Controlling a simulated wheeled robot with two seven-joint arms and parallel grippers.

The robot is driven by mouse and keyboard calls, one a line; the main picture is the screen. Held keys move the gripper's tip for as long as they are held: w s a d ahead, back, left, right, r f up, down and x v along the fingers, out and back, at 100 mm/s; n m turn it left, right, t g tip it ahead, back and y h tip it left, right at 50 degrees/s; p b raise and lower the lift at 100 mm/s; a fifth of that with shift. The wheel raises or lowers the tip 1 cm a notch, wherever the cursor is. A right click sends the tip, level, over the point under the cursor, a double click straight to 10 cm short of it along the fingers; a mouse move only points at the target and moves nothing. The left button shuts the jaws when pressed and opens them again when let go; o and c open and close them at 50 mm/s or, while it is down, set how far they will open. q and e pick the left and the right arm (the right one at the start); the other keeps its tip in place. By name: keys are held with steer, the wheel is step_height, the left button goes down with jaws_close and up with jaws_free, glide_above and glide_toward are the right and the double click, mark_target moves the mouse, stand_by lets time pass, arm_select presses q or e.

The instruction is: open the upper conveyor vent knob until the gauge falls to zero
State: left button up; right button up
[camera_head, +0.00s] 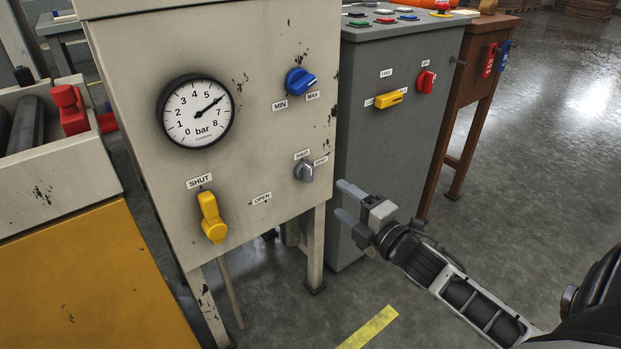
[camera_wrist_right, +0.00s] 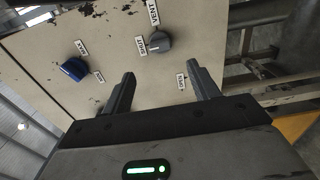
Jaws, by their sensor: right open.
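A pale panel (camera_head: 255,135) carries a grey knob (camera_head: 303,170) on its right side, with a SHUT label above it and a VENT label to its right. The knob's grip seems to point at SHUT. It also shows in the right wrist view (camera_wrist_right: 159,42). A round bar gauge (camera_head: 197,111) is at the panel's upper left, its needle at about 6. My right gripper (camera_head: 340,199) is open and empty, to the right of and below the grey knob, apart from it. In the wrist view its fingers (camera_wrist_right: 160,72) frame bare panel below the knob. My left gripper is not in view.
A blue MIN/MAX knob (camera_head: 300,81) sits above the grey knob. A yellow handle (camera_head: 211,217) with SHUT and OPEN labels is at lower left. A grey cabinet (camera_head: 390,140) with yellow and red switches stands to the right. Open floor lies in front.

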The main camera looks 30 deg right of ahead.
mark_target(311, 176)
steer(key=w+b, duration=0.1)
steer(key=w, duration=0.6)
steer(key=w+b, duration=0.1)
steer(key=w, duration=0.3)
steer(key=shift+a+b, duration=0.35)
steer(key=shift+a, duration=0.05)
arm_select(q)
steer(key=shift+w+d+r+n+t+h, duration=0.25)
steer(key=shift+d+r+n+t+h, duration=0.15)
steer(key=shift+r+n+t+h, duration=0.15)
arm_select(e)
steer(key=c, duration=1)
